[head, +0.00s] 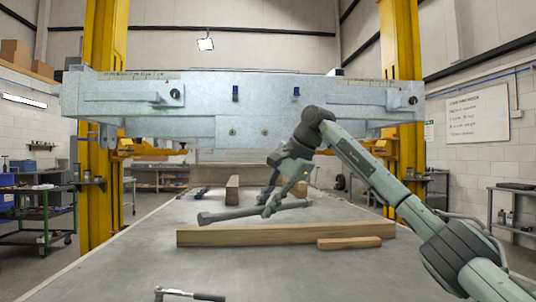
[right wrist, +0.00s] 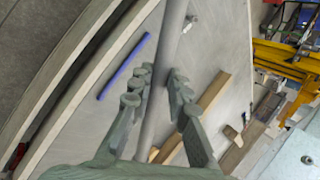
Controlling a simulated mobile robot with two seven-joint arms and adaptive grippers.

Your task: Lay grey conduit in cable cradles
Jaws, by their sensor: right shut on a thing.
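The grey conduit (head: 228,215) is a straight tube held roughly level above the grey table, in front of the frame. My right gripper (head: 268,208) is shut on it, gripping right of its middle in the head view. In the right wrist view the conduit (right wrist: 172,35) runs between the fingers of my right gripper (right wrist: 156,88). Two small blue pieces, seemingly the cable cradles (head: 235,93) and (head: 296,92), sit on the front face of the pale blue-grey trailer frame (head: 265,112), above and behind the conduit. They look empty. My left gripper is not in view.
A long timber (head: 220,237) and a short block (head: 348,243) lie on the table (head: 120,262) below the conduit. Another timber (head: 232,190) stands farther back. A ratchet-like tool (head: 190,295) lies at the front. Yellow posts (head: 104,60) and (head: 402,60) flank the frame.

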